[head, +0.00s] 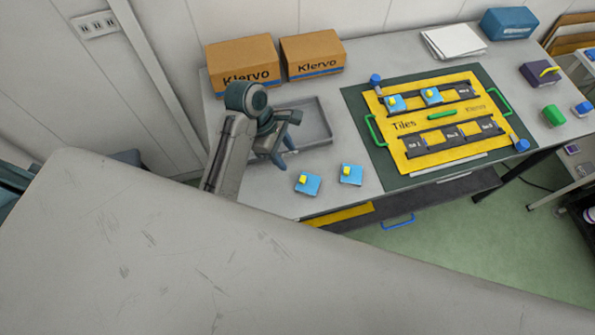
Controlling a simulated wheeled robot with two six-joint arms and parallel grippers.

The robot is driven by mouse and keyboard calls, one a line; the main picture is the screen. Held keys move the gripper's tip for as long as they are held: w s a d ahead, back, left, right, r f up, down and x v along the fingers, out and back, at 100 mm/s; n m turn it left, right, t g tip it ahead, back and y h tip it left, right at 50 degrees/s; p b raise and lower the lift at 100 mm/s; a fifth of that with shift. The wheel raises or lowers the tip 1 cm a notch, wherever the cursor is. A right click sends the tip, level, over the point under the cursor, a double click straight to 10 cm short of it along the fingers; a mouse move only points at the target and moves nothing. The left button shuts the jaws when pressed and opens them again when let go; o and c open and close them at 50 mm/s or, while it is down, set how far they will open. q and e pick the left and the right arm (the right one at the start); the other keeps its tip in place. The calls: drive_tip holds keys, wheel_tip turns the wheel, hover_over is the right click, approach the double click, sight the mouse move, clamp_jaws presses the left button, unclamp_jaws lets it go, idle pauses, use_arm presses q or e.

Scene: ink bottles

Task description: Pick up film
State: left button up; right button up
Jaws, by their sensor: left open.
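I cannot make out a clear film in the head view. Two blue tiles with yellow knobs lie on the grey table's front part, a left one (308,184) and a right one (351,174). Two similar tiles, one at the left (395,103) and one at the right (432,96), sit on the yellow "Tiles" board (405,141). My left gripper (283,156) is open, pointing down over the front of a grey tray (318,122), behind and left of the loose tiles. My arm hides part of the tray. My right gripper is not in view.
Two brown Klervo boxes, left (240,60) and right (312,54), stand behind the tray. White papers (453,41) and a blue case (509,23) lie at the back right. The board has green handles and lies on a dark green mat (358,102).

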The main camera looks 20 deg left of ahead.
sight(300, 178)
use_arm(q)
drive_tip(key=d+f, duration=0.2)
drive_tip(key=f, duration=0.1)
drive_tip(key=shift+s+d+f+p, duration=0.25)
drive_tip(key=shift+s+d+p, duration=0.1)
drive_tip(key=shift+d+p, duration=0.05)
drive_tip(key=shift+f+p, duration=0.3)
drive_tip(key=shift+f, duration=0.05)
drive_tip(key=x, duration=0.1)
drive_tip(key=p+x, duration=0.1)
drive_tip(key=x, duration=0.1)
drive_tip(key=shift+s+a+f+p, duration=0.1)
drive_tip(key=shift+a+f+p, duration=0.1)
drive_tip(key=shift+f+p, duration=0.15)
drive_tip(key=shift+d+f, duration=0.15)
drive_tip(key=shift+f, duration=0.3)
drive_tip(key=shift+c, duration=0.3)
drive_tip(key=c, duration=0.7)
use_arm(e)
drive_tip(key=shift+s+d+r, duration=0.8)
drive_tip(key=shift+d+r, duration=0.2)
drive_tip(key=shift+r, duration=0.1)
